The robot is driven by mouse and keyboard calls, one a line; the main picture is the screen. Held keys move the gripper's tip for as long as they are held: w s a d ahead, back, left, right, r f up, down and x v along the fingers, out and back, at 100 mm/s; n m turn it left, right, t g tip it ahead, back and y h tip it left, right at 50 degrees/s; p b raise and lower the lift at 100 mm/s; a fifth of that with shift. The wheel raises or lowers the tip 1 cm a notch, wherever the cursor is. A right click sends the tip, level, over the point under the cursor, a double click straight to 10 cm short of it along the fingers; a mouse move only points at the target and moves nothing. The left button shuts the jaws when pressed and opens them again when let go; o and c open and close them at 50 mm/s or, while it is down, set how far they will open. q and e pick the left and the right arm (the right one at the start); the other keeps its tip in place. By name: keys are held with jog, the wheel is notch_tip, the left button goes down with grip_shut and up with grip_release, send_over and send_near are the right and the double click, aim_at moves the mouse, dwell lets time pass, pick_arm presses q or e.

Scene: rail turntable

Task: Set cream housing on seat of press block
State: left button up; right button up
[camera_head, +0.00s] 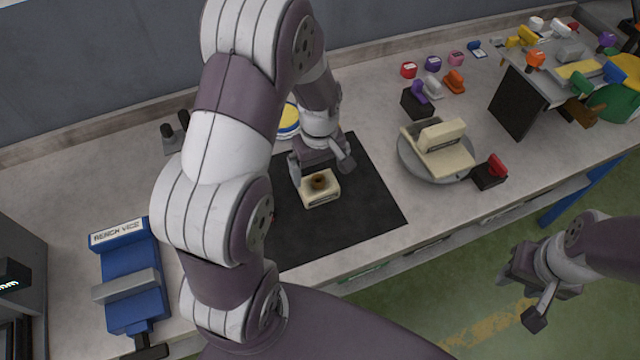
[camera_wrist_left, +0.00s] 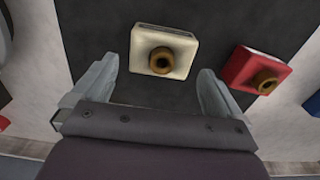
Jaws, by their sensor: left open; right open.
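The cream housing (camera_head: 320,188) sits on the black mat, with a brown round boss on its top. It also shows in the left wrist view (camera_wrist_left: 178,44), just beyond the fingertips. My left gripper (camera_head: 322,170) is open above and beside the housing; in the wrist view its two fingers (camera_wrist_left: 157,88) stand apart with nothing between them. A cream stepped block (camera_head: 441,150) stands on a round grey turntable (camera_head: 408,163) to the right; it looks like the press block, but I cannot read its label. My right gripper (camera_head: 524,292) is open and empty, out over the floor.
A red housing (camera_wrist_left: 255,72) lies right of the cream one in the wrist view. A blue bench vice (camera_head: 132,280) stands at the left. A red-topped black block (camera_head: 490,172) is beside the turntable. Several coloured parts crowd the back right. The mat's (camera_head: 365,195) right side is clear.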

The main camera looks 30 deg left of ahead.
aim_at(319, 183)
pick_arm(q)
jog(key=f, duration=0.3)
jog(key=f+p, duration=0.1)
jog(key=f, duration=0.1)
jog(key=shift+s, duration=0.25)
jog(key=shift+w+f, duration=0.2)
jog(key=shift+f, duration=0.2)
jog(key=c, duration=1)
jog(key=shift+r, duration=0.1)
jog(key=shift+c, duration=1)
jog(key=shift+r, duration=0.1)
